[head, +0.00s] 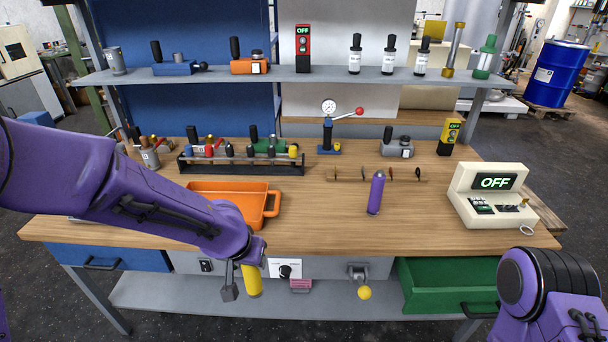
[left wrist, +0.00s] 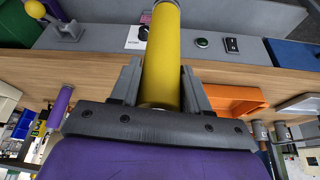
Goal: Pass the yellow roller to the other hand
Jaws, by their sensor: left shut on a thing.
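The yellow roller (head: 251,280) is a yellow cylinder in front of the bench's front edge in the head view. My left gripper (head: 240,278) is shut on it, and the roller hangs roughly upright below the wrist. In the left wrist view the roller (left wrist: 161,60) stands between the two grey fingers of the left gripper (left wrist: 160,88). My right arm shows at the lower right of the head view, but its gripper is out of the picture.
An orange tray (head: 274,202) and a purple cylinder (head: 376,193) are on the wooden bench (head: 320,225). A white OFF box (head: 490,196) stands at the right. A green drawer (head: 450,283) is open below the bench. A yellow-knobbed lever (head: 364,292) sticks out in front.

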